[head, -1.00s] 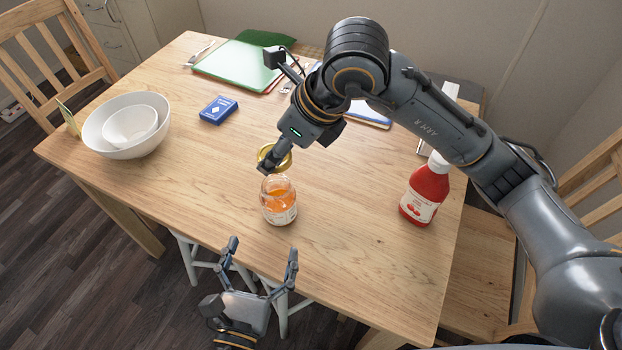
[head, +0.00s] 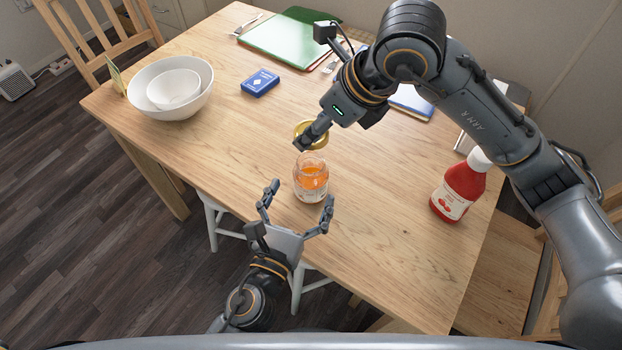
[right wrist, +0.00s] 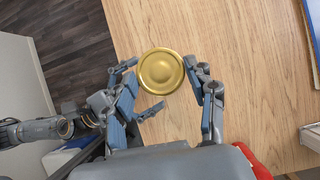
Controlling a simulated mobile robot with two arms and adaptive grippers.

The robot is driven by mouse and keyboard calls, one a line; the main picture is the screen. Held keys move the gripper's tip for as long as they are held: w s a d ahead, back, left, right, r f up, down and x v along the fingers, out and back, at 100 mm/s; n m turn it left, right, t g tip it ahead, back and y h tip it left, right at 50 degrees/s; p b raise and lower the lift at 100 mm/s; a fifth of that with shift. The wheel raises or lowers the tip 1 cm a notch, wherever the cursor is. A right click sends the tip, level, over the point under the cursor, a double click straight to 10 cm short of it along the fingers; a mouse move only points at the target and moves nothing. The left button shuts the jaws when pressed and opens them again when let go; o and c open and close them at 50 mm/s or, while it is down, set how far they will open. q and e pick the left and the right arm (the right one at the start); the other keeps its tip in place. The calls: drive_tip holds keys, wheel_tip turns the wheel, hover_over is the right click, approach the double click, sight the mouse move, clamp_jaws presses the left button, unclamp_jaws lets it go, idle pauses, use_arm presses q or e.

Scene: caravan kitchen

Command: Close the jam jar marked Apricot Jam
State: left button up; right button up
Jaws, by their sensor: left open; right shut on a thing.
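An open glass jar (head: 311,181) of orange jam stands upright on the table, near its front edge. Its label is too small to read. My right gripper (head: 304,143) is shut on a gold lid (head: 314,131) and holds it above and just behind the jar's mouth, apart from it. In the right wrist view the lid (right wrist: 161,71) lies flat side up between the fingers, and the jar is hidden. My left gripper (head: 299,194) is open at the near side of the jar, a fingertip to either side. I cannot tell whether they touch the glass.
A red ketchup bottle (head: 459,187) stands right of the jar on the table (head: 385,245). Nested white bowls (head: 142,99), a blue card box (head: 260,83) and a green board (head: 277,37) lie farther back. The wood between jar and bottle is clear.

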sight(316, 161)
use_arm(q)
drive_tip(key=shift+x, duration=2.7)
drive_tip(key=shift+a, duration=0.1)
drive_tip(key=c, duration=1.8)
use_arm(e)
drive_tip(key=shift+f, duration=2.4)
